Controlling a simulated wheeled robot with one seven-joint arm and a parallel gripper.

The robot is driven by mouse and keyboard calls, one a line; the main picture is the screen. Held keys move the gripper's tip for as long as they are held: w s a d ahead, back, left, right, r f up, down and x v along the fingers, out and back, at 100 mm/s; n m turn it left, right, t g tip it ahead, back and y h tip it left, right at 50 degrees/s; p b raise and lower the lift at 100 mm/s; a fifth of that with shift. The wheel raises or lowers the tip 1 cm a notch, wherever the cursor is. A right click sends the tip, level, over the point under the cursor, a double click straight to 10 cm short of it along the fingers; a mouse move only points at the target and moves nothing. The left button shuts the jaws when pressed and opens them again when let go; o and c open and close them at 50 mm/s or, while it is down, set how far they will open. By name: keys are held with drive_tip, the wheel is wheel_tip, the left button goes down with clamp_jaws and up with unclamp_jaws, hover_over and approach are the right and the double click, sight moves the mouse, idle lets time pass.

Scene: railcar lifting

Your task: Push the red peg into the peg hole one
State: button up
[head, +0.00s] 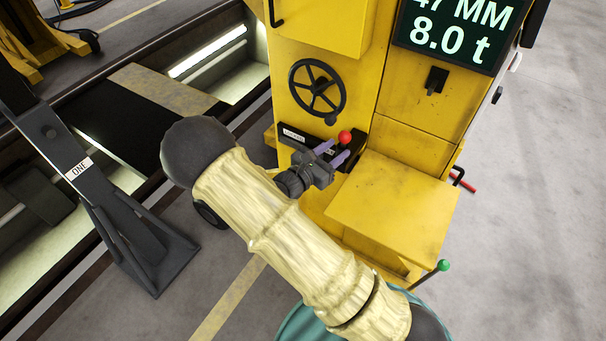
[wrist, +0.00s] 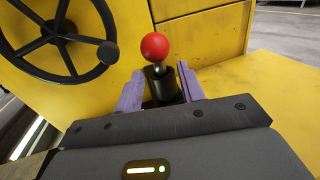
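My gripper (head: 336,151) is at the front of the yellow machine (head: 395,205), with its two purple fingers apart. In the wrist view the fingers (wrist: 160,74) stand either side of the dark base of a red ball knob (wrist: 155,46). The right finger is close to that base; a gap shows on the left, and contact cannot be told. A thin red rod (head: 464,183) shows at the machine's right side; I cannot tell whether it is the red peg. A dark stand (head: 80,165) labelled ONE is at the left, with a small round spot near its top.
A black handwheel (head: 317,91) is just above my gripper and also shows in the wrist view (wrist: 62,38). A green-knobbed lever (head: 443,266) is at the lower right. A lit pit (head: 215,60) runs behind the stand. The floor at the right is clear.

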drive_tip(key=b+v, duration=0.1)
drive_tip(key=v, duration=1.2)
drive_tip(key=shift+s+a, duration=0.2)
drive_tip(key=shift+s, duration=0.1)
drive_tip(key=shift+d, duration=0.15)
drive_tip(key=s+d+r+m+g+y+p, duration=0.1)
drive_tip(key=s+d+m+g+y+p, duration=0.25)
drive_tip(key=s+d+m+g, duration=0.65)
drive_tip(key=d+r+m+t+y+p, duration=0.1)
drive_tip(key=d+r+m+y+p, duration=0.1)
drive_tip(key=r+m+y, duration=0.7)
drive_tip(key=d+m+y, duration=0.1)
drive_tip(key=m, duration=0.6)
drive_tip(key=shift+w+d+r+p, duration=0.2)
drive_tip(key=shift+w+r+p, duration=0.1)
drive_tip(key=shift+r, duration=0.1)
